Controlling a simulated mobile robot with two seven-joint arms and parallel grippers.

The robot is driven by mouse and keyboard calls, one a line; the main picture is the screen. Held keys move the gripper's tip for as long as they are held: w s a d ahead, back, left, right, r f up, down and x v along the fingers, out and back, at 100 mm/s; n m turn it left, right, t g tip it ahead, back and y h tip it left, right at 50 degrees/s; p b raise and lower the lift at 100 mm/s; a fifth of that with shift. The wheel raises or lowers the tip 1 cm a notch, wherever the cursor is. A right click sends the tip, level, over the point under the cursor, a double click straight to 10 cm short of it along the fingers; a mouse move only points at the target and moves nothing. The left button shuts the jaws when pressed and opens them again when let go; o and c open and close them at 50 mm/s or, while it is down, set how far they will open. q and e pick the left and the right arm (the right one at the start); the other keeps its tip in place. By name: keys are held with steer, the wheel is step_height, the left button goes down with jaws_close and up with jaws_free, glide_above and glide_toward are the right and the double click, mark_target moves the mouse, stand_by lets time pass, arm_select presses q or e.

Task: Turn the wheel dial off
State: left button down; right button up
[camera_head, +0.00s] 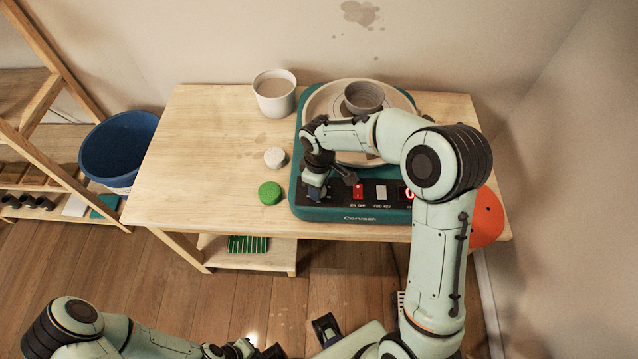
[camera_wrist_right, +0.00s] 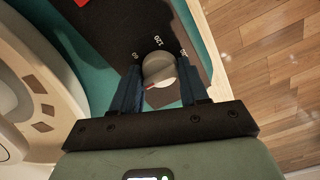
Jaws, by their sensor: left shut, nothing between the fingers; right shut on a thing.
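The pottery wheel machine (camera_head: 355,214) is a teal unit with a black control panel along its front. The dial (camera_wrist_right: 160,72), a pale round knob with a small red mark, sits on that panel with printed numbers around it. My right gripper (camera_head: 315,190) is low over the panel's left end, its fingers shut on the dial from both sides; this shows in the right wrist view (camera_wrist_right: 160,90). In the head view the gripper hides the dial. My left gripper (camera_head: 270,351) is at the bottom edge, partly out of frame, shut and empty, away from the table.
A red switch (camera_head: 358,191) is right of my right gripper. A grey clay pot (camera_head: 364,97) stands on the wheel. A white cup (camera_head: 274,95), a white round piece (camera_head: 275,157) and a green lid (camera_head: 270,193) are left of the machine.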

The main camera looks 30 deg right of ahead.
stand_by(0.4)
steer(key=o, duration=1)
steer(key=shift+o, duration=0.2)
steer(key=shift+r, duration=0.1)
step_height(320, 180, up, 13)
steer(key=p, duration=0.1)
steer(key=shift+r, duration=0.15)
